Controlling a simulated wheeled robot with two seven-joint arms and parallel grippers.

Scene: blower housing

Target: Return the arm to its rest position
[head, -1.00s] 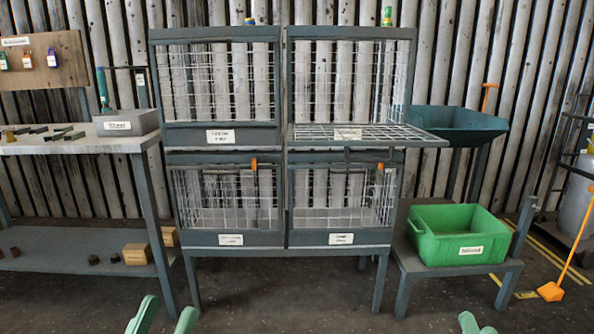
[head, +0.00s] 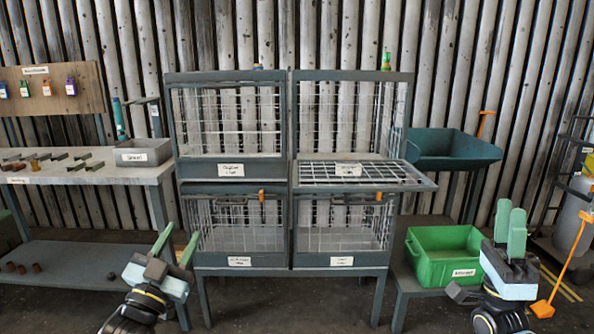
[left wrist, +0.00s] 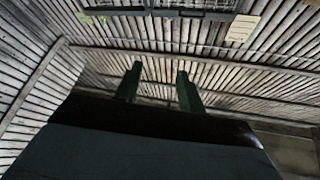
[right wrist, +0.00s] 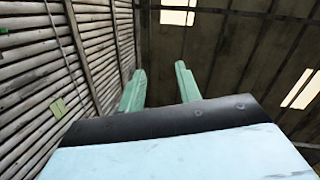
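My left gripper (head: 177,246) is at the lower left, in front of the workbench and the cage rack, with green fingers apart. In the left wrist view its fingers (left wrist: 158,85) stand apart with nothing between them. My right gripper (head: 510,228) is raised at the lower right, in front of and just right of the green bin. In the right wrist view its fingers (right wrist: 160,85) are apart and empty, pointing toward the wall and roof.
A rack of wire cages (head: 290,180) stands in the middle; its upper right door (head: 360,174) is folded out flat. A green bin (head: 445,262) sits on a low stand. A workbench (head: 110,172) is at left, a teal hopper (head: 450,148) and an orange tool (head: 543,308) at right.

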